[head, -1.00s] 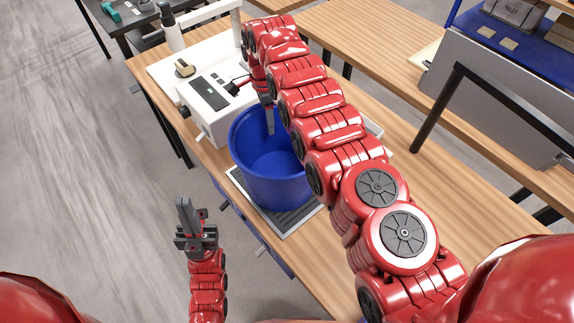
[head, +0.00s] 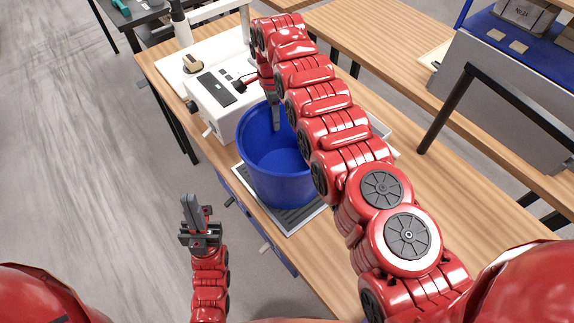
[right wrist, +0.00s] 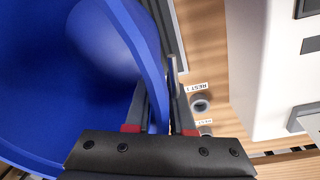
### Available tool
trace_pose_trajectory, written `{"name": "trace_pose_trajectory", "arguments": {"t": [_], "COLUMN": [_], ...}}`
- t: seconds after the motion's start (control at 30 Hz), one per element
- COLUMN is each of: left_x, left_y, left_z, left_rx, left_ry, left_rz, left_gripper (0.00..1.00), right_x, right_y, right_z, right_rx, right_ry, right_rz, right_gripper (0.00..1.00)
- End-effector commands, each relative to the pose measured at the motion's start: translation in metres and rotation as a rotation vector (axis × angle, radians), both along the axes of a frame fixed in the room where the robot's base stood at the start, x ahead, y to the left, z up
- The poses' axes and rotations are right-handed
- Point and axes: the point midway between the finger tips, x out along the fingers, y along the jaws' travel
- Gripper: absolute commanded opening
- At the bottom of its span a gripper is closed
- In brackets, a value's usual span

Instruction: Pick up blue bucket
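The blue bucket (head: 272,165) stands upright on a dark grey mat with a light rim (head: 296,219), at the left edge of the wooden table. My right gripper (right wrist: 159,95) straddles the bucket's wall at the far rim. In the right wrist view one finger is inside the bucket (right wrist: 60,90) and the other outside. The wall runs between them with narrow gaps near the finger bases, so it looks open. My left gripper (head: 196,212) points up, apart from the table, left of the bucket. I cannot tell whether its fingers are open or shut.
A white machine (head: 220,98) stands just behind the bucket. A white bottle (head: 181,26) is farther back. A second wooden table (head: 385,48) and a grey panel (head: 505,105) are on the right. The wooden tabletop (head: 440,195) right of my right arm is clear.

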Motion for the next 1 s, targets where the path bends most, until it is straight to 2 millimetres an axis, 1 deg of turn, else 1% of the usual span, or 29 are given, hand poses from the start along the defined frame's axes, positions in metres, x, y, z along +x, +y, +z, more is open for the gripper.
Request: {"name": "trace_pose_trajectory", "arguments": {"t": [0.03,0.1,1.0], "left_x": [0.0000,0.0000,0.0000], "left_y": [0.0000,0.0000,0.0000], "left_z": [0.0000,0.0000,0.0000], "left_rx": [0.000,0.000,0.000], "left_ry": [0.000,0.000,0.000], "left_rz": [0.000,0.000,0.000], "left_gripper": [0.00,0.00,0.00], "right_x": [-0.0001,0.0000,-0.0002], "right_y": [0.0002,0.0002,0.0000], "right_z": [-0.0001,0.0001,-0.0001], "right_rx": [0.000,0.000,0.000], "right_ry": [0.000,0.000,0.001], "right_rz": [0.000,0.000,0.000], "right_gripper": [0.11,0.00,0.00]}}
